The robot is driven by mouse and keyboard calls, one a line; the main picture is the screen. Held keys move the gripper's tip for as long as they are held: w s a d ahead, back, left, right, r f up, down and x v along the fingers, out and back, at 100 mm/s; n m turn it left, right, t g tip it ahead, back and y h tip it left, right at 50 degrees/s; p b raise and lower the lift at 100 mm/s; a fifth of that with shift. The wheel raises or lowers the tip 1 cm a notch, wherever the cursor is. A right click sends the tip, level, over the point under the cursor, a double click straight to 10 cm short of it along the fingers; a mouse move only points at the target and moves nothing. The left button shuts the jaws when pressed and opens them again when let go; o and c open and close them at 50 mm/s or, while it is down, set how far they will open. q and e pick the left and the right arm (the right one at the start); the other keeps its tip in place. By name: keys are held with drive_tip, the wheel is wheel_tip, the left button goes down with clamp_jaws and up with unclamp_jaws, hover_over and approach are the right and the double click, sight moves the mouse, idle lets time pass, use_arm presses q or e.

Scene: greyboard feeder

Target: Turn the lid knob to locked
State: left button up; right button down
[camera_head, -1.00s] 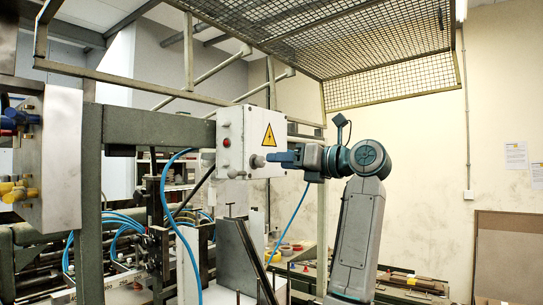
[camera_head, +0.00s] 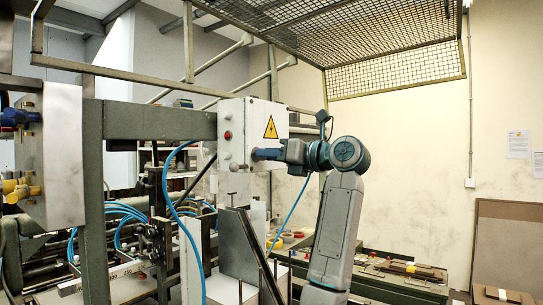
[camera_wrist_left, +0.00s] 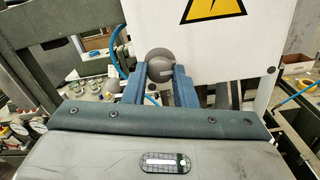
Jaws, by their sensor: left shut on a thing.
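The lid knob (camera_wrist_left: 158,68) is a grey round knob with a pale mark, on the front of the white box (camera_head: 240,113) with a yellow warning triangle. Whether the knob is at locked cannot be read. My right gripper is not in view.
A red button (camera_head: 228,135) sits on the box's left part. A blue hose (camera_head: 184,230) hangs in front of the machine frame (camera_head: 92,200). A mesh guard (camera_head: 395,72) is overhead. A bench with flat boards (camera_head: 400,272) stands behind my arm.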

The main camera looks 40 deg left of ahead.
use_arm(q)
drive_tip(key=n+b, duration=0.9)
drive_tip(key=n, duration=0.9)
drive_tip(key=shift+s, duration=0.1)
idle(0.6)
drive_tip(key=o, duration=1)
drive_tip(key=shift+d, duration=0.1)
